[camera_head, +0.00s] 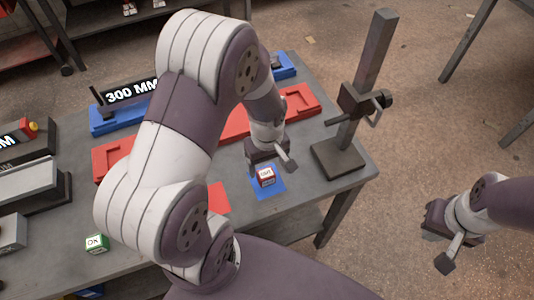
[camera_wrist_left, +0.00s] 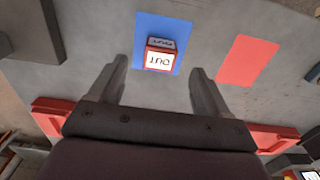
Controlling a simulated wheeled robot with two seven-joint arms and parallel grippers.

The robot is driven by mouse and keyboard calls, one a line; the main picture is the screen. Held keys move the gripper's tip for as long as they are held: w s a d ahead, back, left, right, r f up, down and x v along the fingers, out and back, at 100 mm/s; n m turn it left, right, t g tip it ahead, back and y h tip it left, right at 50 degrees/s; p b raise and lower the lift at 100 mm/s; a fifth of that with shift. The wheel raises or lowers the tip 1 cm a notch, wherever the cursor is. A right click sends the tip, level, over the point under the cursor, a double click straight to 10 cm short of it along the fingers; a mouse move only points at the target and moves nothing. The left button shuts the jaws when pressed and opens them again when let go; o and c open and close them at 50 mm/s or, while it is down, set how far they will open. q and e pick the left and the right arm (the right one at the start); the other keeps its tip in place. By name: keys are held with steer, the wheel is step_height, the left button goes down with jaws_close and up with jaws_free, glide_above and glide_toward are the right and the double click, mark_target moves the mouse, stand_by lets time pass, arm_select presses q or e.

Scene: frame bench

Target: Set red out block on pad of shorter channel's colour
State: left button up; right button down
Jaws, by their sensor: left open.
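The red OUT block (camera_head: 265,176) sits on the blue pad (camera_head: 270,190) on the bench. In the left wrist view the block (camera_wrist_left: 158,58) lies on the blue pad (camera_wrist_left: 150,25), ahead of and between my finger lines. My left gripper (camera_head: 271,160) is open and empty, just above and behind the block. The red pad (camera_head: 217,198) is partly hidden by my arm; it shows whole in the left wrist view (camera_wrist_left: 247,60). The red channel (camera_head: 300,104) lies in front of the blue channel (camera_head: 112,123); my arm hides the middle of both. My right gripper (camera_head: 441,250) appears open and empty, off the bench.
A green OK block (camera_head: 97,243) stands at the front left. A 300 MM sign (camera_head: 131,92) is by the blue channel. A dark upright stand (camera_head: 340,158) is at the bench's right end. Grey equipment (camera_head: 30,185) fills the left side.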

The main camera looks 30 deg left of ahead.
mark_target(267, 176)
arm_select(q)
steer(key=s+d+r+m+t, duration=0.1)
steer(key=s+r+m, duration=0.3)
steer(key=r+m, duration=0.5)
steer(key=shift+d+m, duration=0.5)
steer(key=shift+d, duration=0.05)
steer(key=shift+r, duration=0.1)
stand_by(0.4)
